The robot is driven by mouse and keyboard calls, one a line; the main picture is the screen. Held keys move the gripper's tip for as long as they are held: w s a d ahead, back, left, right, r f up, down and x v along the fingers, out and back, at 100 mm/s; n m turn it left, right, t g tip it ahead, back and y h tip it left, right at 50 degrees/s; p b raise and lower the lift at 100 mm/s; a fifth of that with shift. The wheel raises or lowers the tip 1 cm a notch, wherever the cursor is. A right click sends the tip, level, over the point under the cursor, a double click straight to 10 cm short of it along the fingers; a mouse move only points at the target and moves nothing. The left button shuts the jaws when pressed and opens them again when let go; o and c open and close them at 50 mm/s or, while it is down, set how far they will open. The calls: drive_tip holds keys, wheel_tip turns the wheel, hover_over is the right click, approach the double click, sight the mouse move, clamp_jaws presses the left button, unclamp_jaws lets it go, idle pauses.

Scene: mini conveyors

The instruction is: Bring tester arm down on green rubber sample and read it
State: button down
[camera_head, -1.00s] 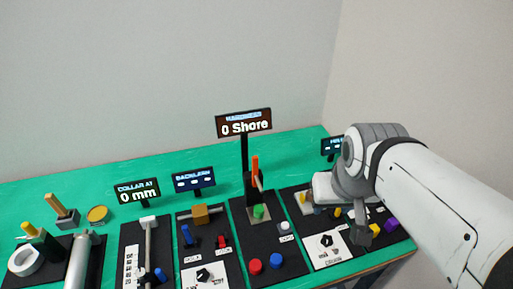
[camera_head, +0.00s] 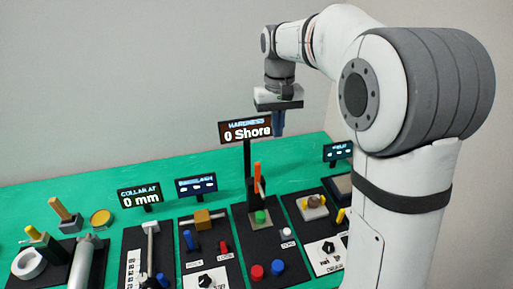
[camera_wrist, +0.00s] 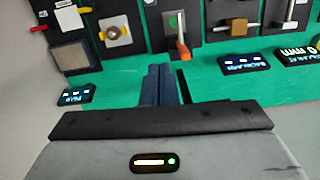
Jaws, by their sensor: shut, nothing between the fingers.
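The hardness tester stands mid-table in the head view, its display (camera_head: 246,132) reading "HARDNESS 0 Shore". Its orange tester arm (camera_head: 257,175) points upward. The green rubber sample (camera_head: 260,216) sits on a small plate at the tester's foot. In the wrist view the orange arm (camera_wrist: 183,50) and the green sample (camera_wrist: 173,22) show near the top. My gripper (camera_head: 278,130) is shut and empty, fingers pointing down, at about display height and just right of it in the head view. In the wrist view its dark blue fingers (camera_wrist: 159,72) are together.
Red (camera_head: 257,271) and blue (camera_head: 277,267) pucks and a white button (camera_head: 287,232) lie on the tester's board. The collar station display (camera_head: 139,196) and a backlash board with a wooden block (camera_head: 202,219) stand to the left. A field station (camera_head: 313,205) is to the right.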

drive_tip(key=w+a+f+g, duration=0.1)
drive_tip(key=w+a+f, duration=0.3)
drive_tip(key=w+a, duration=0.2)
drive_tip(key=shift+w+n+g+h, duration=0.3)
drive_tip(key=shift+n, duration=0.1)
drive_tip(key=shift+a+f, duration=0.1)
drive_tip(key=p+x, duration=0.2)
drive_tip(key=x, duration=0.8)
drive_tip(key=shift+s, duration=0.1)
drive_tip(key=shift+s+b, duration=0.3)
drive_tip(key=shift+b, duration=0.4)
